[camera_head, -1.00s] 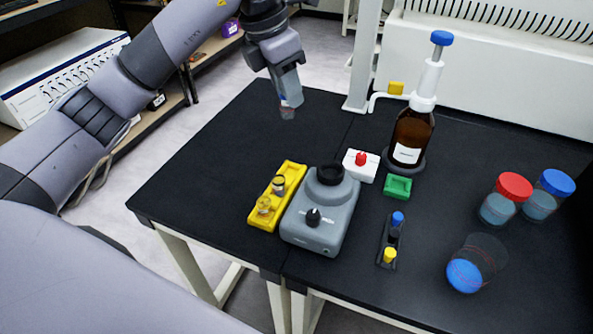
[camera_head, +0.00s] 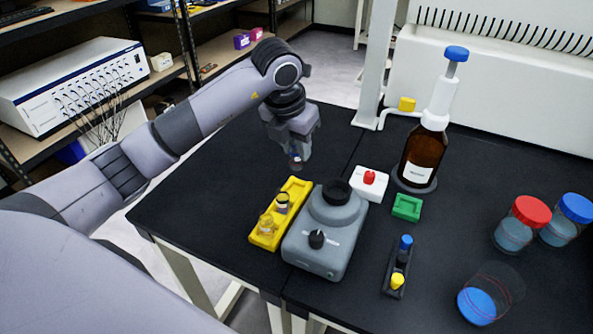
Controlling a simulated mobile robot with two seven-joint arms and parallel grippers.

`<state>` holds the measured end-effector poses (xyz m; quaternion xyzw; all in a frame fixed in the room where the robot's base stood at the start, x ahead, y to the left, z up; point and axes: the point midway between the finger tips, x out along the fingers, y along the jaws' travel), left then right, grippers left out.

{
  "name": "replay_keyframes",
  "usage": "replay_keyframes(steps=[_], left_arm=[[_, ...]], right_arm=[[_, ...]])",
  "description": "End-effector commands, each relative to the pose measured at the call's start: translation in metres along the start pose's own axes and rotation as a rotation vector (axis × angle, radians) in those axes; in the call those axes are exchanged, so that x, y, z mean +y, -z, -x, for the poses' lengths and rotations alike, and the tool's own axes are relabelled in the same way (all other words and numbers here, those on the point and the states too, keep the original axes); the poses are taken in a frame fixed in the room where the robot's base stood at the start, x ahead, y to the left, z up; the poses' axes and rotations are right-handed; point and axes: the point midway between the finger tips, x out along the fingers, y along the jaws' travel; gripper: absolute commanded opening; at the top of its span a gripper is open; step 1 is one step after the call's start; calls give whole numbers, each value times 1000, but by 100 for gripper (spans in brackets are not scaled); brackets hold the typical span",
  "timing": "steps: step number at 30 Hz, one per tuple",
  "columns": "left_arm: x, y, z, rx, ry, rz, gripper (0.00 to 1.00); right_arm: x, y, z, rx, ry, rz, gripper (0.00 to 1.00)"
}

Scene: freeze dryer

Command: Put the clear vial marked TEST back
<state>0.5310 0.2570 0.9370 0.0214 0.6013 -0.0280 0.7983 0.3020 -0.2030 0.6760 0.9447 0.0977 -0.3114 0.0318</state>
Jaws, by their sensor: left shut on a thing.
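My left gripper (camera_head: 296,154) points down over the black table, behind the yellow rack. It is shut on a small clear vial (camera_head: 296,165), which hangs above the table apart from the rack. The vial's marking is too small to read, and the fingers hide its upper part. The yellow rack (camera_head: 264,241) holds two small vials: one with a dark cap (camera_head: 283,202) and an amber-looking one (camera_head: 266,225) nearer the front. My right gripper is not in view.
A grey vortex mixer (camera_head: 318,258) stands right beside the rack. Farther right are a white box with a red knob (camera_head: 370,182), a green block (camera_head: 407,207), a brown dispenser bottle (camera_head: 422,152) and a small dark rack (camera_head: 388,273). The table left of the yellow rack is clear.

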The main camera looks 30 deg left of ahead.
Motion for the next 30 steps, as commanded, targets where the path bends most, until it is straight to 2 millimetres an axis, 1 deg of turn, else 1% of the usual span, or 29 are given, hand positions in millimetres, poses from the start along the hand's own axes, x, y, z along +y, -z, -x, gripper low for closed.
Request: replay_keyframes(steps=[1,3,10,15,17,28,29,30], left_arm=[[0,4,-10,3,0,0,0],[0,6,-19,2,1,0,0],[0,10,-34,1,0,0,0],[0,18,-60,3,1,-1,0],[0,19,-66,2,1,-1,0],[0,20,-71,-1,0,-1,0],[0,20,-71,-1,1,-1,30],[0,20,-70,-1,1,-1,44]], right_arm=[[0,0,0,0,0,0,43],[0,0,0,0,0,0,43],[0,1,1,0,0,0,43],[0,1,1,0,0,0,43],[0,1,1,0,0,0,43],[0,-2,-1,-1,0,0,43],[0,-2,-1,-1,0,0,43],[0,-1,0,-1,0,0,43]])
